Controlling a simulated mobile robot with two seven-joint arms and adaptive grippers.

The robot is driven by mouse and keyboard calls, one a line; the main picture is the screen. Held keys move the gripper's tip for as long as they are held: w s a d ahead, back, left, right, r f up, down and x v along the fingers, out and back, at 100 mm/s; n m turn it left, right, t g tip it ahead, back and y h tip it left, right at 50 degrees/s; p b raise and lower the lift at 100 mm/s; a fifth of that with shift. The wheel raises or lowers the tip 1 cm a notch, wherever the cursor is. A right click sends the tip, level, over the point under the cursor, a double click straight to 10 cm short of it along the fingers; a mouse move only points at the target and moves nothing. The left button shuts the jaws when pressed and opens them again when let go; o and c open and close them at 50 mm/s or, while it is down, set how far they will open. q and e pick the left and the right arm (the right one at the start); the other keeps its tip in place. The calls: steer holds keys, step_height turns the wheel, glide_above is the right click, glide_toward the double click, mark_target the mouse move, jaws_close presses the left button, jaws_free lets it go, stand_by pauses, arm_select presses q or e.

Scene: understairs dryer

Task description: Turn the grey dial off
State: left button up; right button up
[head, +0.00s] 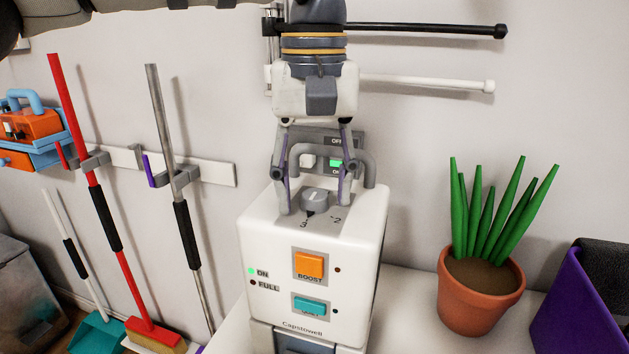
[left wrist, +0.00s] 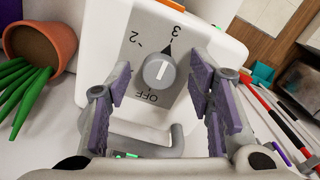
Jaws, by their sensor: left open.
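The grey dial (head: 315,198) sits on the top panel of the white appliance (head: 265,220). In the left wrist view the dial (left wrist: 160,70) shows a white line and a dark pointed tip towards the printed 3; OFF is printed on the opposite side. My left gripper (head: 314,206) is over the panel, pointing down. In the left wrist view its two purple-padded fingers (left wrist: 160,76) are open, one on each side of the dial, with gaps showing. I cannot tell how far the fingertips are above the panel. My right gripper is not in view.
A grey carry handle (head: 370,165) stands behind the dial. The front has an orange BOOST button (head: 309,265), a teal button (head: 311,306) and a lit green ON light (head: 251,271). A potted plant (head: 480,290) is at right; brooms hang at left.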

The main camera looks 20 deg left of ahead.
arm_select(q)
jaws_close()
